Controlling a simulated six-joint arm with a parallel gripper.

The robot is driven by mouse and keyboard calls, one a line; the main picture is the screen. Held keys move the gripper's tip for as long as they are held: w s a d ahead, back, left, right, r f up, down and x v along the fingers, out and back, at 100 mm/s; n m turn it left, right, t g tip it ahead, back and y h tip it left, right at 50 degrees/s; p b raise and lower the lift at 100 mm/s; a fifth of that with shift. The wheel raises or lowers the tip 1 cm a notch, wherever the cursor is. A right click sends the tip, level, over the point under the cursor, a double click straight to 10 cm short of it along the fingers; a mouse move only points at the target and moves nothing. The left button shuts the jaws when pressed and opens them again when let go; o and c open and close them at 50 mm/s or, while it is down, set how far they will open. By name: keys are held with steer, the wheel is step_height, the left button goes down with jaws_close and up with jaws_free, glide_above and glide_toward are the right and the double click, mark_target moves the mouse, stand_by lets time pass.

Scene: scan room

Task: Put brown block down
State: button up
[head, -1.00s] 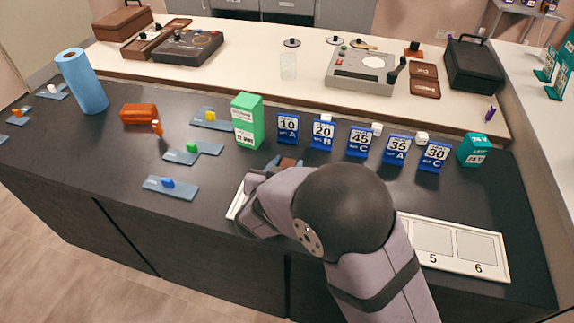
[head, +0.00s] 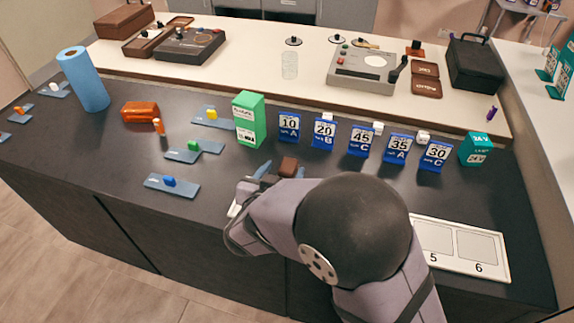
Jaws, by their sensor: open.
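The brown block (head: 288,167) is on or just above the dark counter, in front of the blue cards marked 10 and 20. My gripper (head: 281,170) is open, with one blue finger on each side of the block. The picture does not show clearly whether the block's underside touches the counter. My arm hides much of the white numbered board (head: 468,246); only its right end with 5 and 6 and a sliver at the left show.
A green box (head: 249,120) and blue number cards (head: 361,141) stand behind the gripper. Blue plates with small coloured pieces (head: 172,186) lie to the left, with an orange-brown case (head: 140,112) and a blue roll (head: 83,80). Bare counter lies left of the gripper.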

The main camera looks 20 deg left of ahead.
steer(key=v, duration=0.7)
steer(key=shift+w+r, duration=0.1)
